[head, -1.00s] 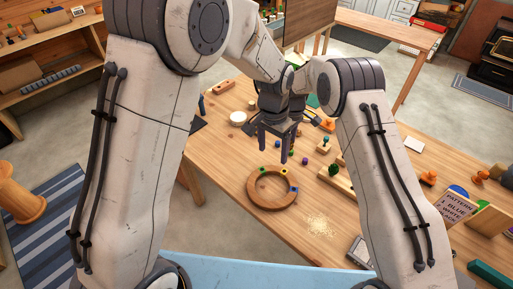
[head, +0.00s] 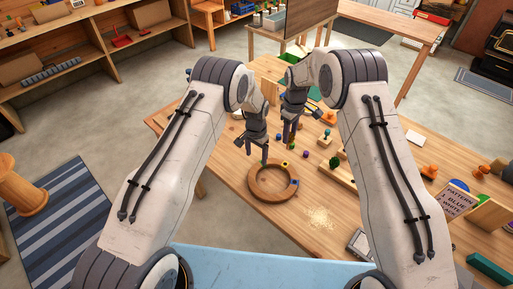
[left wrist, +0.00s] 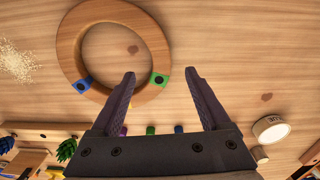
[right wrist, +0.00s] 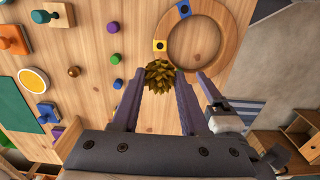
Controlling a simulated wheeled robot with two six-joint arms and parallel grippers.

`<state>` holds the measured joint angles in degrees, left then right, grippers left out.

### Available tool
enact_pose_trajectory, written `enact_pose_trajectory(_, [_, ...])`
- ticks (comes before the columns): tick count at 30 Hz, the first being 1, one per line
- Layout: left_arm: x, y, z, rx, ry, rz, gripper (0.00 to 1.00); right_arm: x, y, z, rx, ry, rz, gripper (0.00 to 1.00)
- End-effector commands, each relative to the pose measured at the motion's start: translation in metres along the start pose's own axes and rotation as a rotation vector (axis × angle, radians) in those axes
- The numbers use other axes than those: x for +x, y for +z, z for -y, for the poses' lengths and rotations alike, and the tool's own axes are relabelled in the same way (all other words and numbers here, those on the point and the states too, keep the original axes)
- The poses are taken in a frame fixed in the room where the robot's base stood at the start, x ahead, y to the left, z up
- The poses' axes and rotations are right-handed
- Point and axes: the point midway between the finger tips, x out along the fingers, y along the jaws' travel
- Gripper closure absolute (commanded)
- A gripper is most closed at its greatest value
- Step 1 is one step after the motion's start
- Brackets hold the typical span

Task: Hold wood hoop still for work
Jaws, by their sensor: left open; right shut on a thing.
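The wood hoop (head: 272,200) lies flat on the table, with small colored blocks on its rim. It also shows in the left wrist view (left wrist: 70,50) and the right wrist view (right wrist: 233,45). My left gripper (head: 257,157) is open over the hoop's far rim. In the left wrist view its fingers (left wrist: 160,74) stand either side of the green block (left wrist: 160,79); contact with the wood cannot be told. My right gripper (head: 290,141) is beyond the hoop, shut on a golden-brown spiky piece (right wrist: 160,75). The yellow block (right wrist: 160,45) and blue block (right wrist: 184,9) sit on the rim.
A sawdust patch (head: 318,217) lies right of the hoop. Small pegs, stamps and a wooden strip lie to the right and beyond. A pattern sign (head: 458,200) stands at the far right. Bare table shows left of the hoop.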

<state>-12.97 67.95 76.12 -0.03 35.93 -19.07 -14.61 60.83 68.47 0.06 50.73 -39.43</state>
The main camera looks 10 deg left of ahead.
Motion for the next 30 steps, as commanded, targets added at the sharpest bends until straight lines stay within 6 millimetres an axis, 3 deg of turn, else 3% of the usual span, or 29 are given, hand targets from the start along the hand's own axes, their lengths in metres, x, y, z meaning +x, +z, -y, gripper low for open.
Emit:
enact_pose_trajectory(3, [0.025,0.001,-0.001,0.0,0.001,0.003,0.2,0.0,0.0,0.0,0.0,0.0,0.0,1.0])
enact_pose_trajectory(10, [0.058,0.0,0.0,0.0,0.0,0.001,0.2,0.0,0.0,0.0,0.0,0.0,0.0,1.0])
enact_pose_trajectory(15, [0.068,0.0,0.0,0.0,0.0,-0.001,0.2,0.0,0.0,0.0,0.0,0.0,0.0,1.0])
enact_pose_trajectory(24, [0.069,0.0,0.0,0.0,0.0,-0.001,0.2,0.0,0.0,0.0,0.0,0.0,0.0,1.0])
enact_pose_trajectory(30, [0.069,0.0,0.0,0.0,0.0,0.0,0.97,0.0,0.0,0.0,0.0,0.0,0.0,1.0])
